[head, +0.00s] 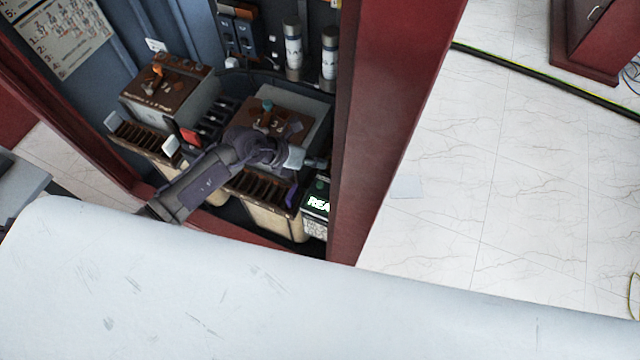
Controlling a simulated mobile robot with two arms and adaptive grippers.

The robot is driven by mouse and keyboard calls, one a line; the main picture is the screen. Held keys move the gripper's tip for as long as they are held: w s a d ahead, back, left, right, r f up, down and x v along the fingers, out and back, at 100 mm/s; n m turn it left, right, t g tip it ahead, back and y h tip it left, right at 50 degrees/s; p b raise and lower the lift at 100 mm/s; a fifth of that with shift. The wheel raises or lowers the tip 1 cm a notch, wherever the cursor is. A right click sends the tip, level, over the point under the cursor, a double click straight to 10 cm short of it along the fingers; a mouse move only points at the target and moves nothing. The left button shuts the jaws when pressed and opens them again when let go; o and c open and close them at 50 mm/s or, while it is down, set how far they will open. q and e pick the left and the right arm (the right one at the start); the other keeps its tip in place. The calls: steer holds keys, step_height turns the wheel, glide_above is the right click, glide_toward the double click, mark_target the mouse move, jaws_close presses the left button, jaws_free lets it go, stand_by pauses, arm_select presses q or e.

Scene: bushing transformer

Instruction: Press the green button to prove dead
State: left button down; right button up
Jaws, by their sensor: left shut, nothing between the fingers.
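My left gripper (268,150) reaches into the red-framed cabinet from the lower left, over the front of the right-hand brown-topped unit (290,117). Its fingers are shut with nothing held. A small dark device (317,197) with a lit display reading "REA" and a greenish upper part stands right of and below the gripper, by the red post. The rest of its text is cut off. I cannot clearly make out a green button. A teal knob (267,105) sits on the right-hand unit. My right gripper is not in view.
A second brown-topped unit (172,88) with an orange lever stands to the left. Two grey cylinders (293,50) stand at the back. The red post (385,100) bounds the cabinet on the right. Beyond it, the pale tiled floor is mostly clear.

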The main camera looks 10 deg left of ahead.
arm_select(q)
steer(key=b, duration=0.5)
glide_above(318, 184)
step_height(318, 184, down, 6)
steer(key=shift+f, duration=0.2)
steer(key=shift+f+b, duration=0.55)
steer(key=shift+f, duration=0.05)
steer(key=shift+f, duration=0.15)
steer(key=shift+f, duration=0.3)
stand_by(0.3)
steer(key=shift+f+b, duration=0.45)
steer(key=shift+b, duration=0.05)
stand_by(0.5)
steer(key=shift+s, duration=0.1)
steer(key=shift+r+p, duration=0.9)
steer(key=shift+p, duration=0.05)
